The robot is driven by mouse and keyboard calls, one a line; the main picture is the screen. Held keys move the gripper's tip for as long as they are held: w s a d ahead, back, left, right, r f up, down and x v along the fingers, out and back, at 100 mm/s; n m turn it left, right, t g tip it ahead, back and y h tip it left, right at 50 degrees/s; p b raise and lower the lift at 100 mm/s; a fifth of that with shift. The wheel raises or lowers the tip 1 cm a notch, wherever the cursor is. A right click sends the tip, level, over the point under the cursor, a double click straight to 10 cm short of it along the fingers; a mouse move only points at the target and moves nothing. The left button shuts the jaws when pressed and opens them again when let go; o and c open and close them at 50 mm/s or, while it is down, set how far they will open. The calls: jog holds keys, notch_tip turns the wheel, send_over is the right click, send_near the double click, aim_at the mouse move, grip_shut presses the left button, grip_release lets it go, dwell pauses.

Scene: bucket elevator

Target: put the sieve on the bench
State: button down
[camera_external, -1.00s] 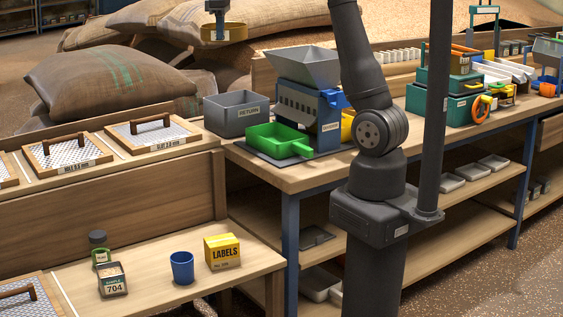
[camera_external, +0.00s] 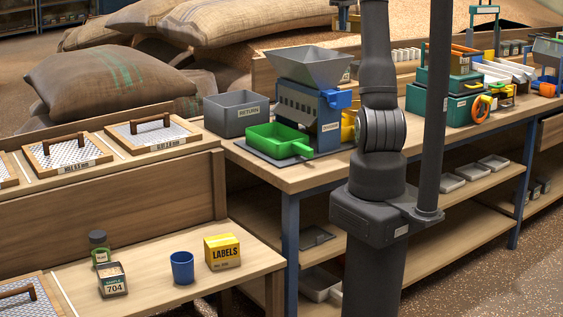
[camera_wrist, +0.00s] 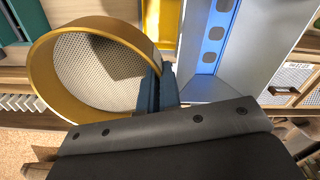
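A round sieve with a gold rim and pale mesh (camera_wrist: 95,75) fills the upper left of the wrist view. My gripper (camera_wrist: 158,88) is shut on the near right side of its rim. In the external view the gripper (camera_external: 343,8) is at the top edge, left of my upper arm, which partly hides the sieve. The sieve is held up in the air behind the arm. The wooden bench (camera_external: 290,180) with blue legs runs from the centre to the right.
Framed screens (camera_external: 152,131) lie on the left shelf. A blue cup (camera_external: 182,268) stands on the low table.

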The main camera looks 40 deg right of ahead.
jog(key=s+d+m, duration=0.3)
jog(key=s+d, duration=1.3)
notch_tip(320, 180, down, 26)
jog(key=w+a+f, duration=0.1)
jog(key=w+f, duration=0.1)
jog(key=w, duration=0.1)
jog(key=w+a+f, duration=0.1)
jog(key=w+f, duration=0.1)
jog(key=w, duration=0.2)
jog(key=w+a+f, duration=0.1)
jog(key=w+f, duration=0.2)
jog(key=w, duration=0.1)
jog(key=shift+w+a, duration=0.1)
jog(key=shift+f, duration=2)
jog(key=shift+f, duration=0.2)
jog(key=c, duration=1.6)
grip_release()
jog(key=shift+c, duration=0.2)
